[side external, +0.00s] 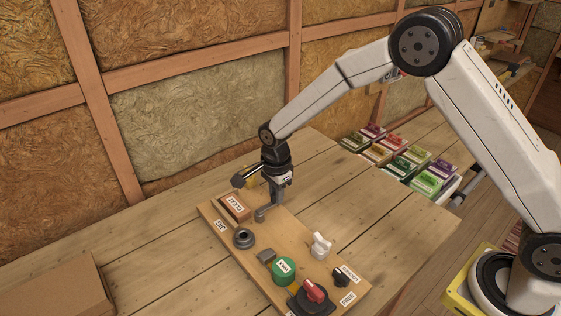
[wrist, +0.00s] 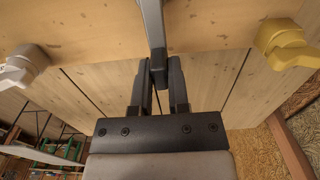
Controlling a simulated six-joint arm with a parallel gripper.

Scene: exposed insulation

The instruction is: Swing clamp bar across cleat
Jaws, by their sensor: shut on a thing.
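A grey clamp bar (side external: 265,213) is mounted on the wooden board (side external: 215,221). In the wrist view the bar (wrist: 152,22) runs from the top edge down to my gripper (wrist: 160,88). My gripper, also in the side external view (side external: 278,190), is shut on the bar's end. A reddish-brown block with a white label (side external: 235,207), which appears to be the cleat, lies on the board just left of the bar. The bar appears beside the block, not over it. The cleat cannot be made out in the wrist view.
A yellow knob (wrist: 287,45) stands right in the wrist view. Several coloured boxes (side external: 400,158) lie behind. The table's left side has free room.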

